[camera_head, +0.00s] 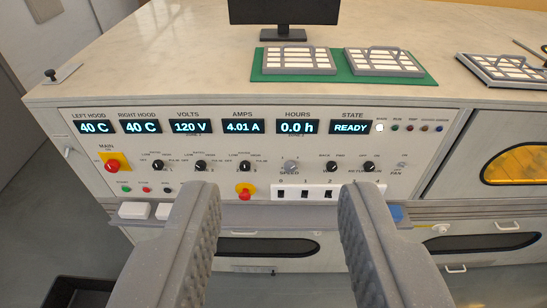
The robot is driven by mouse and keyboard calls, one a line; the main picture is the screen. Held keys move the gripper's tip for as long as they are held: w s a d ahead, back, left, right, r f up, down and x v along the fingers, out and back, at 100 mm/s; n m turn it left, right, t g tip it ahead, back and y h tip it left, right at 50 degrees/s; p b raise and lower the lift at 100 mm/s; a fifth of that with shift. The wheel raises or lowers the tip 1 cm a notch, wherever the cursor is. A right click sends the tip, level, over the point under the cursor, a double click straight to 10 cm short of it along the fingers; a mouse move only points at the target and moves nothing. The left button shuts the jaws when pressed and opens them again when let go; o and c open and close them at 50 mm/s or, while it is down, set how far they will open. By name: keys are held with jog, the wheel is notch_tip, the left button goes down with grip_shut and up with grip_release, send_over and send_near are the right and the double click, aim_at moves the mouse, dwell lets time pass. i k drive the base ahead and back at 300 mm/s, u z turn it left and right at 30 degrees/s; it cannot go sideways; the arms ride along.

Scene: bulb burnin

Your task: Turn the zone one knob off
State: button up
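The control panel (270,150) fills the middle of the view on the front of the bench. Three black knobs stand in a row left of centre: the left one (157,166), the middle one (201,166) and the right one (245,167). Small print around them includes LOW, but the zone labels are too small to read surely, so I cannot tell which is zone one or its exact setting. My gripper (283,187) is open and empty, its two grey fingers wide apart in front of the lower panel. No finger visibly touches a knob.
A grey SPEED knob (291,166) and rocker switches (305,193) lie between the fingers. The STATE display (352,127) reads READY. Trays (298,59) stand above.

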aim_at(158, 165)
jog(key=k, duration=1.3)
jog(key=u, duration=0.4)
jog(key=i, duration=1.8)
jog(key=z, duration=0.35)
